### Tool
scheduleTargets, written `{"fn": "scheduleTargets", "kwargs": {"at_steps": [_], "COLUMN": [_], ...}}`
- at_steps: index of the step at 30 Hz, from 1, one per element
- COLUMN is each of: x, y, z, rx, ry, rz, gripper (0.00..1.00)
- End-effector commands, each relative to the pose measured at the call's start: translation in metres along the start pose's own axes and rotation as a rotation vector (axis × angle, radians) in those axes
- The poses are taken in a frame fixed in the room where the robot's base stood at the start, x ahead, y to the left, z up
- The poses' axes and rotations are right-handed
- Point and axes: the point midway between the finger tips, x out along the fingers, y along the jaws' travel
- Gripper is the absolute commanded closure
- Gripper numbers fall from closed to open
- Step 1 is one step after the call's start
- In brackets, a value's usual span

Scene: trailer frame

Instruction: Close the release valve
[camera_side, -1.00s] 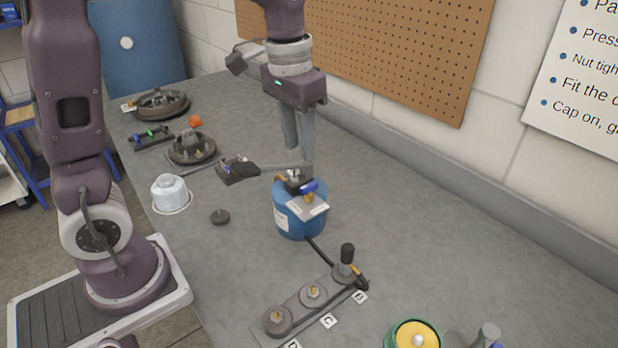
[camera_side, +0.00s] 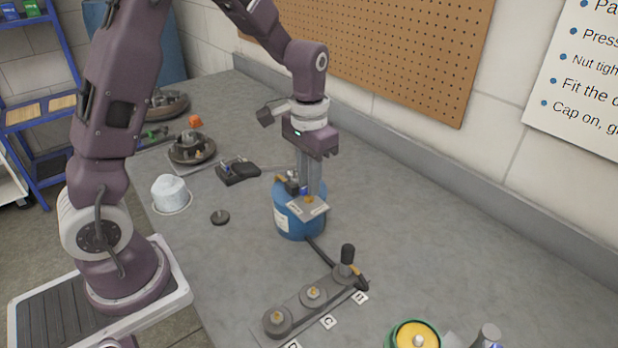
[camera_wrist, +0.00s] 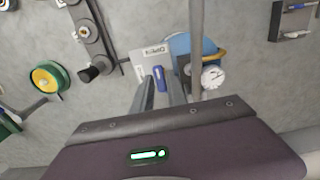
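The release valve sits on top of a blue tank (camera_side: 290,222). Its blue lever (camera_wrist: 160,78) shows in the wrist view beside a grey plate (camera_wrist: 143,62) marked OPEN. In the side view the lever is mostly hidden by my fingers; the plate (camera_side: 307,209) shows below them. My gripper (camera_wrist: 159,88) points down over the valve. In the wrist view its two fingers stand apart, one on each side of the lever, with gaps visible. I cannot tell whether either finger touches it. A round white gauge (camera_wrist: 212,76) is right of the lever.
A black tray (camera_side: 238,171) and a white cap-like part (camera_side: 170,192) lie to the left. The bench is clear to the right of the tank.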

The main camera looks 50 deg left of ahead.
Motion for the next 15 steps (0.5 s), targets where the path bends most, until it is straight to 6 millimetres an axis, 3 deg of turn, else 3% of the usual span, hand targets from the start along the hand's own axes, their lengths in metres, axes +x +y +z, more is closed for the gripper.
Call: {"fn": "scheduleTargets", "kwargs": {"at_steps": [2, 15], "x": [-0.0002, -0.0005], "y": [0.0, -0.0001], "z": [0.0, -0.0001], "rx": [0.0, -0.046], "ry": [0.0, 0.001], "rz": [0.0, 0.0], "gripper": [1.0, 1.0]}}
